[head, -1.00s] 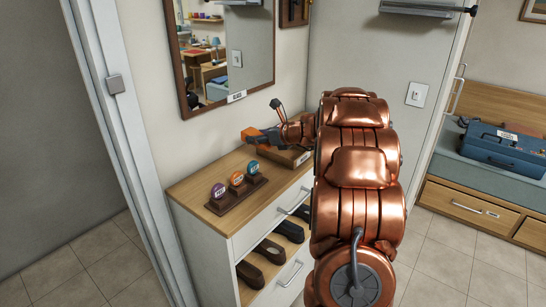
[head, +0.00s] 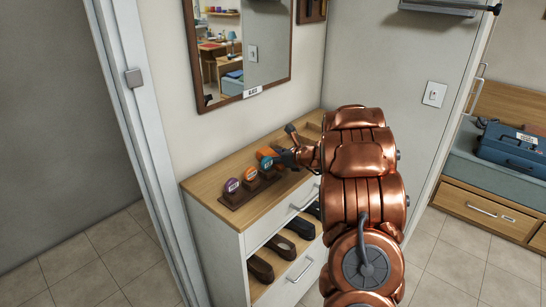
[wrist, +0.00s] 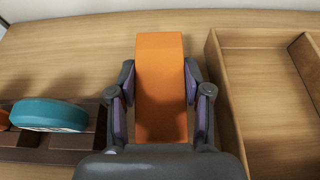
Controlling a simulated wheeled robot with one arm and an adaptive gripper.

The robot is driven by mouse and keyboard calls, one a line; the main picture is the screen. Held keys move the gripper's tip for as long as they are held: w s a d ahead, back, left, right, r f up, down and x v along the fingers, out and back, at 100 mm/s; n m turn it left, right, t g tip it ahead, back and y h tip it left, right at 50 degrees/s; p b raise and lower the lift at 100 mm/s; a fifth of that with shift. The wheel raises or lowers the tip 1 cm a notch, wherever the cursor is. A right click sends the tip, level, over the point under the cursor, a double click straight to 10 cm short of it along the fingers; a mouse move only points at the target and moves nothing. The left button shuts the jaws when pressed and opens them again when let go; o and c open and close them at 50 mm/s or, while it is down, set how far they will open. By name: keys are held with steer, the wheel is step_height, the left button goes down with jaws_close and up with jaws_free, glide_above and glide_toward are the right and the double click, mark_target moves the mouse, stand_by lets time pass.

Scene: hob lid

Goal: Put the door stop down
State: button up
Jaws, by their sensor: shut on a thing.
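The orange door stop (wrist: 161,85) is a wedge-like block between my gripper's two fingers. My gripper (wrist: 160,98) is shut on it, with a purple-grey pad against each side. In the head view the door stop (head: 268,154) shows as an orange patch at the tip of my gripper (head: 284,157), over the wooden top of the cabinet (head: 212,187). It is close behind the teal disc. I cannot tell whether its underside touches the top.
A dark rack (head: 233,203) with purple, orange and teal discs (wrist: 48,115) stands left of the door stop. A wooden tray (wrist: 222,92) with raised walls lies close on the right. Bare wood shows behind it. Shoes (head: 262,268) sit on the cabinet's lower shelf.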

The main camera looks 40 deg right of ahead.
steer(key=shift+f, duration=0.2)
steer(key=o, duration=0.9)
steer(key=shift+r, duration=0.1)
